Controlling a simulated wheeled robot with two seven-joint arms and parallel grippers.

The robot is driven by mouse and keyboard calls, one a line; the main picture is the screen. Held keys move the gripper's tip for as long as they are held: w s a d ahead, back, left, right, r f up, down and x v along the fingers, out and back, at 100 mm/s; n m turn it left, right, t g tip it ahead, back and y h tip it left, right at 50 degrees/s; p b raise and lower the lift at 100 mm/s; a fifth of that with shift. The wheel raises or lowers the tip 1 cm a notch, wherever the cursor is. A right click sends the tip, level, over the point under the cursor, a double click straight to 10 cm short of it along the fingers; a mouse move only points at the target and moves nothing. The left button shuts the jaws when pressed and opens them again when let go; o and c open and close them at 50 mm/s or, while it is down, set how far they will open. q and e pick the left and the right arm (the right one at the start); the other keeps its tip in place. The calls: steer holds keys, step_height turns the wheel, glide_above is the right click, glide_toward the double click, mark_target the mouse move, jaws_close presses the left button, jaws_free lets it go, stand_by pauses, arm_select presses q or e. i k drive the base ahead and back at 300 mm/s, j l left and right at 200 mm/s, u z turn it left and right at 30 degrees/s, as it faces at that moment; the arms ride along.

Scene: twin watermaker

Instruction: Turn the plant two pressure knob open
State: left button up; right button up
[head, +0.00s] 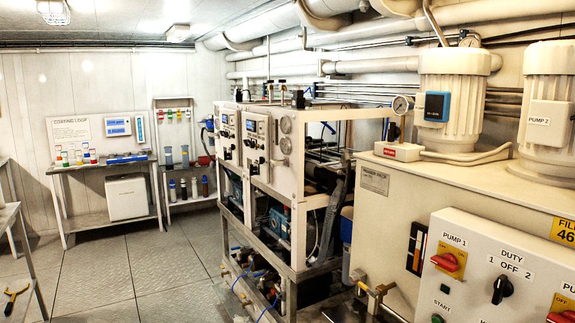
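Two white watermaker plants stand side by side in a metal frame at the middle of the head view. The farther plant's panel (228,134) and the nearer plant's panel (257,146) each carry a small display, gauges and dark knobs. Dark knobs (255,164) show low on the nearer panel. They are too small to tell which is the pressure knob or how it is turned. I cannot read which plant is number two. Neither of my grippers is in view.
A large cabinet (460,195) with pump motors (450,90) and a switch box (490,270) fills the right side. A bench (100,165) with bottles stands at the back left. The tiled floor (140,265) is clear at left centre. Yellow-handled pliers (15,298) lie at lower left.

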mark_target(274, 163)
steer(key=z, duration=0.35)
steer(key=i+j+z, duration=0.15)
steer(key=z, duration=0.2)
steer(key=i+j+z, duration=0.1)
steer(key=j+z, duration=1.1)
steer(key=j, duration=3.05)
